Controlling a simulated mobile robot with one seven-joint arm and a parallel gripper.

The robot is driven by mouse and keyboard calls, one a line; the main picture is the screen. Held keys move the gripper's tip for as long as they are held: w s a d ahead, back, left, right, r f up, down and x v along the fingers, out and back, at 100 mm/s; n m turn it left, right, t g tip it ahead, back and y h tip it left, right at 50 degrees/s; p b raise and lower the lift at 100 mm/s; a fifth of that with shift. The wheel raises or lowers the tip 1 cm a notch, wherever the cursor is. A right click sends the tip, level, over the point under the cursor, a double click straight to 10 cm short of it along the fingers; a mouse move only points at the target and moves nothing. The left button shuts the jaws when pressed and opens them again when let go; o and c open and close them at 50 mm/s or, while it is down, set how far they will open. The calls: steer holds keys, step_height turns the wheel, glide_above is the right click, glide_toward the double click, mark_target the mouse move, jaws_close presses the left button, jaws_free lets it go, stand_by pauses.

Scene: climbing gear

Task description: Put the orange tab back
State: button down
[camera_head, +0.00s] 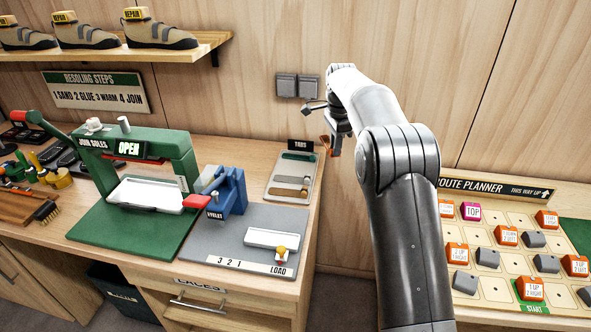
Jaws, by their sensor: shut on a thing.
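My gripper (334,135) is at the upper middle, in front of the wood wall. It is shut on the small orange-brown tab (326,142), which shows partly at its left side. The fingers are small and partly hidden by the wrist. The tab board (309,178), a pale tray under a dark TABS sign (300,143), lies at the back right of the left bench.
A blue eyelet press (232,190) stands left of the board, and a green sole press (150,150) farther left. The bench's right edge is close to the board. A gap separates it from the route planner board (490,225) at right.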

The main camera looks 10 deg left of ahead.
glide_above(298, 178)
steer(key=f, duration=0.7)
steer(key=shift+w, duration=0.35)
steer(key=shift+f, duration=2.05)
steer(key=shift+f, duration=0.3)
steer(key=c, duration=1.4)
jaws_free()
steer(key=shift+o, duration=0.2)
step_height(298, 178, up, 13)
steer(key=shift+f, duration=0.2)
steer(key=shift+r, duration=0.1)
